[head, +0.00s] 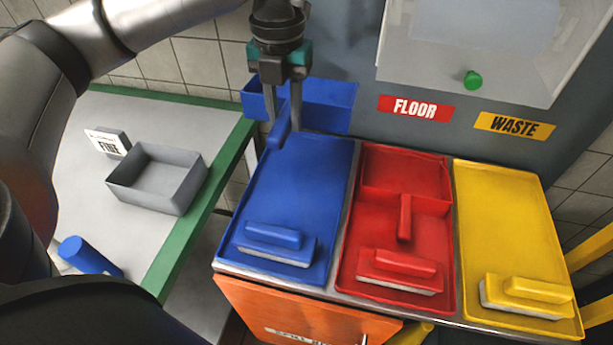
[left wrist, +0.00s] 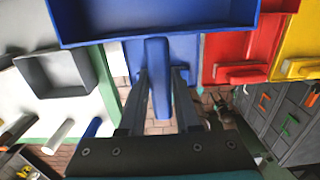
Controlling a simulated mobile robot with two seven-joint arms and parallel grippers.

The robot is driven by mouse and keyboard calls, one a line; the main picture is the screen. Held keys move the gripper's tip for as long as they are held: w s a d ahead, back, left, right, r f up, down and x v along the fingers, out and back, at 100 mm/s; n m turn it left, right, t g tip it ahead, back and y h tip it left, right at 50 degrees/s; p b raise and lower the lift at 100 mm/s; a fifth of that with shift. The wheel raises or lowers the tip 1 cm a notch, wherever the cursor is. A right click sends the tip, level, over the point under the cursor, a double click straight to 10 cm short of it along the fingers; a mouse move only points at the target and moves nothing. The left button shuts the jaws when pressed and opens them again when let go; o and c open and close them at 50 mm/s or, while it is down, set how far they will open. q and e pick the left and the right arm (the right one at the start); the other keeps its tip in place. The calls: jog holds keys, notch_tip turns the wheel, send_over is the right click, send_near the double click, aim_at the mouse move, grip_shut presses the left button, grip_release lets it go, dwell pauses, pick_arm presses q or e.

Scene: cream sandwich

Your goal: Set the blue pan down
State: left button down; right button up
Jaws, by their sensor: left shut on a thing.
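My left gripper (head: 284,118) points down and is shut on the handle (head: 280,128) of the blue pan (head: 325,105). The pan is at the back left of the blue tray (head: 290,190), seemingly raised above its rear edge. In the left wrist view, the handle lies between the fingers (left wrist: 160,85) and the pan body (left wrist: 160,15) fills the top. Contact beneath the pan cannot be made out. A blue brush (head: 272,240) lies at the front of the blue tray; its middle and back are bare. My right gripper is not in view.
To the right are a red tray (head: 350,240) with a red pan (head: 405,185) and brush (head: 398,268), and a yellow tray (head: 500,220) with a brush (head: 530,292). A grey bin (head: 155,190) and a FINE sign (head: 107,142) stand on the green-edged table (head: 95,185).

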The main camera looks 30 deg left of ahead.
pick_arm(q)
notch_tip(320, 180, down, 17)
jog(key=b, duration=0.4)
jog(key=shift+r, duration=0.2)
notch_tip(320, 180, down, 3)
jog(key=shift+f+b, duration=0.2)
jog(key=shift+b, duration=0.55)
jog(key=c, duration=0.6)
grip_release()
jog(key=shift+s, duration=0.1)
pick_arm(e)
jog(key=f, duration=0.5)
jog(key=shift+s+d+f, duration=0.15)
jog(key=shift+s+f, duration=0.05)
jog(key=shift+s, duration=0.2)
pick_arm(q)
jog(key=shift+r, duration=0.15)
notch_tip(320, 180, up, 12)
jog(key=p, duration=0.3)
jog(key=shift+p, duration=0.4)
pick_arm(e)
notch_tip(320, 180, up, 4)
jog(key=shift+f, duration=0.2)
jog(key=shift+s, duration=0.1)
